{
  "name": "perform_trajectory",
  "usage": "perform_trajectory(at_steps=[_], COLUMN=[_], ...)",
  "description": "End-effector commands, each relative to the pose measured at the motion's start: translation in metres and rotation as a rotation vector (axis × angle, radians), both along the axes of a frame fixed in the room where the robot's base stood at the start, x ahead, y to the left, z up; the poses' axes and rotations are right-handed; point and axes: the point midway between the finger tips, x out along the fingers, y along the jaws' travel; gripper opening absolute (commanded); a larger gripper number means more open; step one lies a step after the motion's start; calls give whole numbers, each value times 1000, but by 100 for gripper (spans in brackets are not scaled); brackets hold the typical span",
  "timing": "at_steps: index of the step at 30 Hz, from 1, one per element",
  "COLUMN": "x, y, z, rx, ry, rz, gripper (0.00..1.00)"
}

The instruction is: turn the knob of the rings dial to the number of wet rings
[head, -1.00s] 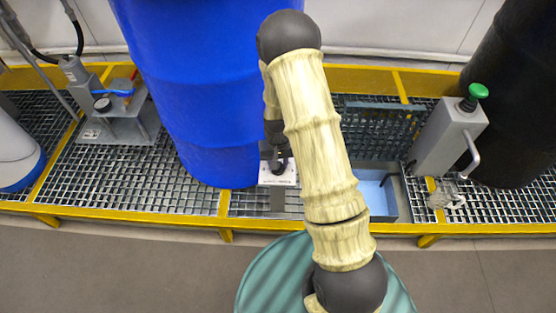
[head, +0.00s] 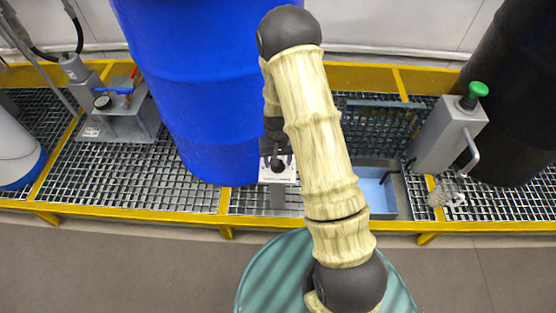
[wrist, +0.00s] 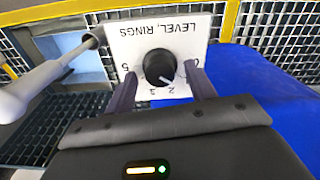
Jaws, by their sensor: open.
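The rings dial is a white plate (wrist: 190,27) lettered "LEVEL, RINGS", upside down in the wrist view. It also shows in the head view (head: 290,178), in front of the blue drum. Its round black knob (wrist: 158,67) has a white pointer mark aimed to the lower right, close to the "2". A "5" and a "3" are readable; some numerals are hidden by the fingers. My gripper (wrist: 159,72) is open, with one finger on each side of the knob and gaps visible. In the head view my gripper (head: 276,158) is small and partly hidden. No wet rings can be made out.
A pale rod with a thick handle (wrist: 38,82) lies left of the dial in the wrist view. A blue-lined basin (head: 372,186) is right of the dial. The blue drum (head: 205,90) stands close behind; a grey box with a green button (head: 450,135) is farther right.

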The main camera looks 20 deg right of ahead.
Motion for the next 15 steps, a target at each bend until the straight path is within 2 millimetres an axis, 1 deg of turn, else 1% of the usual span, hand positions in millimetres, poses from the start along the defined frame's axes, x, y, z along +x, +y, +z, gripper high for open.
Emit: perform_trajectory(at_steps=[5,15], x=[1,1], y=[0,0], z=[28,95], rx=[0,0], ry=[-4,-4], rz=[0,1], gripper=[55,55])
